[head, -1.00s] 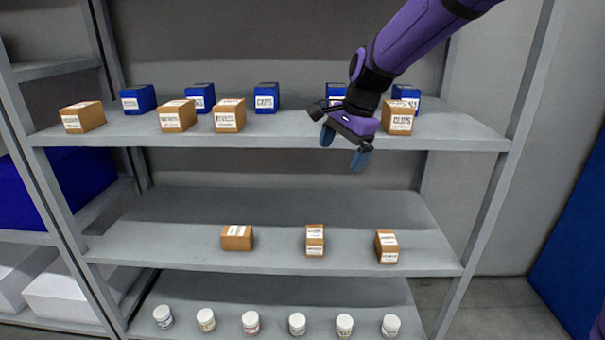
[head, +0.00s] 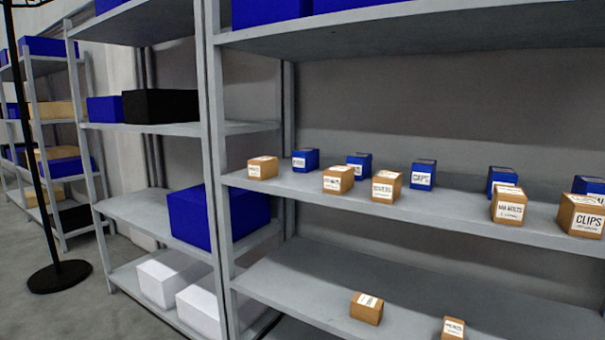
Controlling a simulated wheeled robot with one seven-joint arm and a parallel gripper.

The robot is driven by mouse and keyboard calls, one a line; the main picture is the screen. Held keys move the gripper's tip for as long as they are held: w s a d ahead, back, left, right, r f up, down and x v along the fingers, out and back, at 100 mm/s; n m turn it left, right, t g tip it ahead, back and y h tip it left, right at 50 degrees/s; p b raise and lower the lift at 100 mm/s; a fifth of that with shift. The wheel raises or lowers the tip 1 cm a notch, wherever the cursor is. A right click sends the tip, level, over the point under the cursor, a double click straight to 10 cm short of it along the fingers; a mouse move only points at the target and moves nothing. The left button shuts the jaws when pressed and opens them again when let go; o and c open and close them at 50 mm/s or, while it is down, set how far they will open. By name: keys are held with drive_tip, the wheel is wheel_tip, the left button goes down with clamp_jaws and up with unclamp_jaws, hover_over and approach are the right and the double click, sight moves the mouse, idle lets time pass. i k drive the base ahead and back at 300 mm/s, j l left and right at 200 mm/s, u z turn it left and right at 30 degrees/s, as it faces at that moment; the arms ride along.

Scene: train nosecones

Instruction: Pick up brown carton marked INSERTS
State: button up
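Several brown cartons with white labels stand on the middle shelf: one at the left end (head: 262,168), two side by side (head: 338,180) (head: 386,187), one reading M8 BOLTS (head: 509,206) and one reading CLIPS (head: 582,216). Two more brown cartons show on the shelf below (head: 366,308) (head: 453,329), the right one cut by the frame edge. I cannot read INSERTS for certain on any label; several are too small or blurred. My gripper is not in this view.
Blue cartons (head: 422,174) stand behind the brown ones on the grey shelf (head: 450,212). Left are a neighbouring rack with a large blue bin (head: 190,218) and white boxes (head: 165,280), and a black pole stand (head: 58,276).

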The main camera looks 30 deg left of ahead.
sight(261, 169)
drive_tip(key=i+u, duration=0.1)
drive_tip(key=i, duration=0.35)
drive_tip(key=i+l+u, duration=0.15)
drive_tip(key=i, duration=0.35)
drive_tip(key=u, duration=1.35)
